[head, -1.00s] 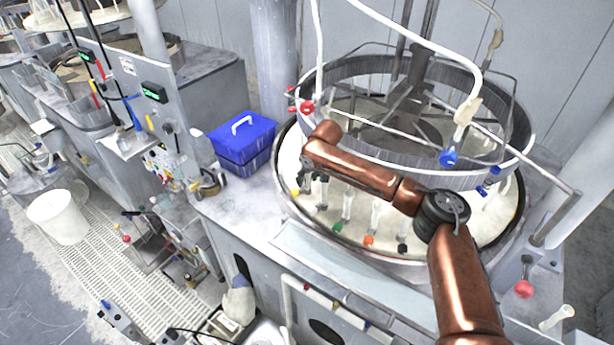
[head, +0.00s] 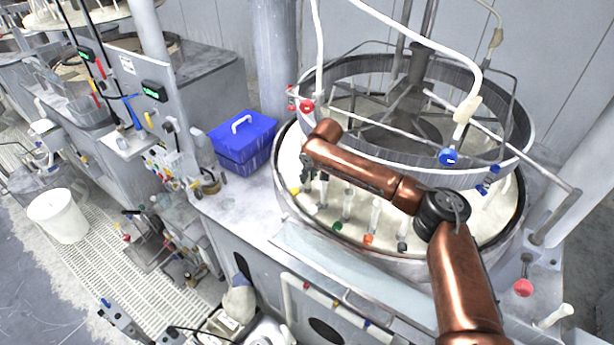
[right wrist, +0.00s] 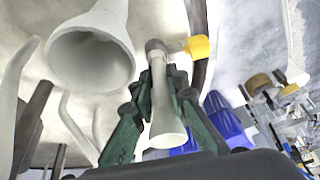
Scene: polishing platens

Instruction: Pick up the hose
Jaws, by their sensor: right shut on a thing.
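Several pale hose ends with coloured fittings stand around the rim of the round platen (head: 480,238) in the head view. My right gripper (head: 307,177) is over the platen's near left edge, small and partly hidden by my copper arm. In the right wrist view, the dark green fingers of my right gripper (right wrist: 160,105) are shut on a whitish hose end (right wrist: 168,125) with a grey upper part. A yellow fitting (right wrist: 197,47) is beside its top. I cannot follow the rest of this hose. My left gripper is not in view.
A blue toolbox (head: 243,143) stands left of the platen. A metal ring (head: 345,72) and a white overhead hose (head: 430,38) are above it. In the right wrist view a large pale nozzle (right wrist: 90,50) is close left of the fingers. A white bucket (head: 58,215) stands on the floor.

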